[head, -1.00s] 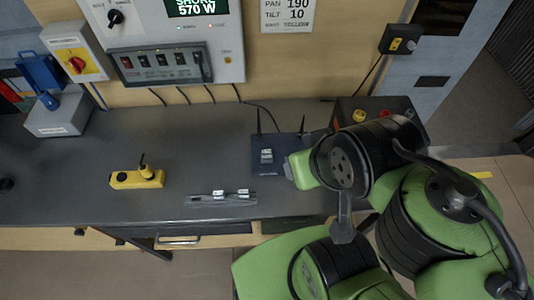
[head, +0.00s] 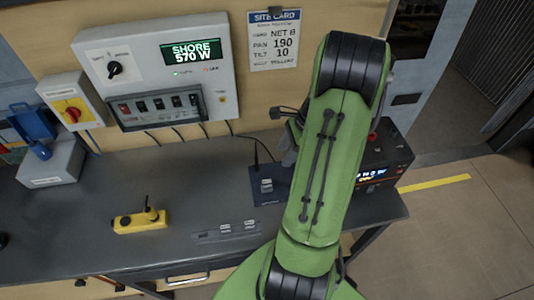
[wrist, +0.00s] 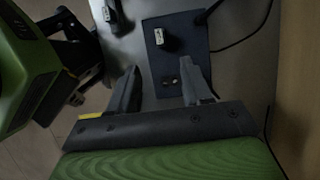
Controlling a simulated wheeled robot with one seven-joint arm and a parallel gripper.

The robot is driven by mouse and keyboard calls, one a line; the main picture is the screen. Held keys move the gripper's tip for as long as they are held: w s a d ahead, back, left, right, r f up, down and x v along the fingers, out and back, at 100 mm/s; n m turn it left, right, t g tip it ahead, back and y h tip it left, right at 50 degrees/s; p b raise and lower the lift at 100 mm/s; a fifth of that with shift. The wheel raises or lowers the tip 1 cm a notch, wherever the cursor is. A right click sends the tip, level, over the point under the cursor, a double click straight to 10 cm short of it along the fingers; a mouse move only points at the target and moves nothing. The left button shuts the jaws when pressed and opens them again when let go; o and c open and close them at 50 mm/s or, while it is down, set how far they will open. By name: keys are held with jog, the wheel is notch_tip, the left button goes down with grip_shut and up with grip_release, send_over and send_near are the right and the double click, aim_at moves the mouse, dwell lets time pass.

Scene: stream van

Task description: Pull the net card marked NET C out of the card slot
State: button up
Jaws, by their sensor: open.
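A dark blue box with antennas (head: 258,172) lies on the bench, partly behind my arm. A small card with a pale label (head: 266,185) stands in it; the lettering is too small to read. In the wrist view, the box (wrist: 205,48) and its card (wrist: 165,39) lie beyond my fingertips. My gripper (wrist: 158,78) is open, with nothing between its fingers. In the head view, my arm mostly hides the gripper. A grey rack (head: 212,239) in front of the box bears two pale-labelled pieces (head: 225,227), (head: 250,225), also unreadable.
A yellow device (head: 139,221) lies left on the bench. A black unit with a lit display (head: 385,165) stands at the right end. The wall card (head: 273,40) reads NET B, PAN 190, TILT 10.

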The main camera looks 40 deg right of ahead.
aim_at(267, 182)
jog(key=b+x, duration=0.2)
jog(key=x, duration=1.3)
jog(key=shift+f, duration=0.3)
jog(key=shift+s, duration=0.1)
jog(key=shift+r, duration=0.1)
grip_shut()
